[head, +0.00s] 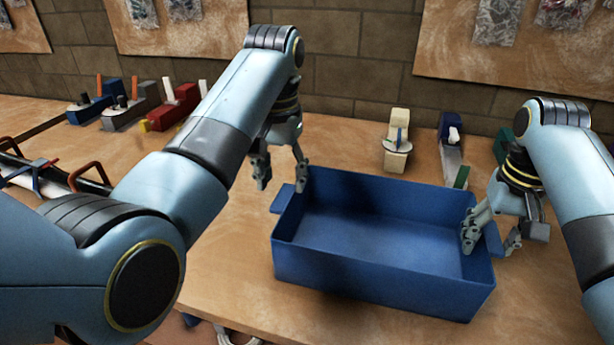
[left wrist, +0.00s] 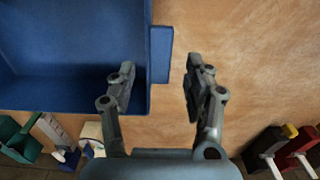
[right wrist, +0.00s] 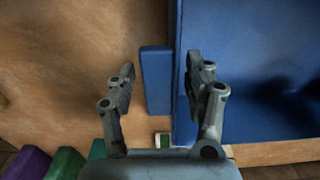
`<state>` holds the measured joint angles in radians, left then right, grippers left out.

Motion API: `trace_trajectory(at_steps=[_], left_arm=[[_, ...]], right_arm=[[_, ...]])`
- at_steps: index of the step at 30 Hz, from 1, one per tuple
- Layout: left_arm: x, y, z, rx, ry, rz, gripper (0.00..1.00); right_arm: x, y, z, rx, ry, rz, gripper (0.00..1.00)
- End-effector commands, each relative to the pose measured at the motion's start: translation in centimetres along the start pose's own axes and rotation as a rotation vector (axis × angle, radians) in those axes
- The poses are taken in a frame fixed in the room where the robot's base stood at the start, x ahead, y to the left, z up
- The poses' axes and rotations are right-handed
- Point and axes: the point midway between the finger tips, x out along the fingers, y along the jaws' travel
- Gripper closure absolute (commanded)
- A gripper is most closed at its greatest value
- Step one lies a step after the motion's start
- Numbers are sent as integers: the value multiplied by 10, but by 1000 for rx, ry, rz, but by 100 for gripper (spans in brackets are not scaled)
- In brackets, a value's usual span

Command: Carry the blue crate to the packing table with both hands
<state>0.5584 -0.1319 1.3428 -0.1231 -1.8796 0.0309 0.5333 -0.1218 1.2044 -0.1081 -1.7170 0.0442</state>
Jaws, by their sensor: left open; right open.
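The blue crate (head: 385,285) is empty and sits upright on a wooden tabletop (head: 225,265). It has a flat tab handle at each short end. My left gripper (head: 283,182) is open at the crate's left end. In the left wrist view its fingers lie on either side of the end wall and the left tab (left wrist: 162,55), near the tab's end. My right gripper (head: 490,240) is open at the right end, one finger inside the crate and one outside. In the right wrist view its fingers flank the right tab (right wrist: 155,80) and wall. I cannot tell whether any finger touches. No second table is identifiable.
Several coloured tools or fixtures (head: 120,110) stand at the back left. A beige item (head: 397,140) and a blue-and-white item (head: 451,145) stand just behind the crate. A rack with red handles (head: 60,175) is at the left. A block wall closes the back.

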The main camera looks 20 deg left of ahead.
Motion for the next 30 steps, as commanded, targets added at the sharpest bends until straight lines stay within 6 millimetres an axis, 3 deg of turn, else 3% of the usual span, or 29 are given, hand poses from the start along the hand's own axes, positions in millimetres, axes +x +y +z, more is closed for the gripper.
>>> trace_trajectory(at_steps=[7,18,30], left_arm=[[-19,0,0,0,1,0,48],[-18,0,0,0,0,0,48],[-18,0,0,0,-1,0,48]], right_arm=[[-11,0,-1,0,2,-1,48],[-69,0,-1,0,2,0,48],[-75,0,0,0,0,0,48]])
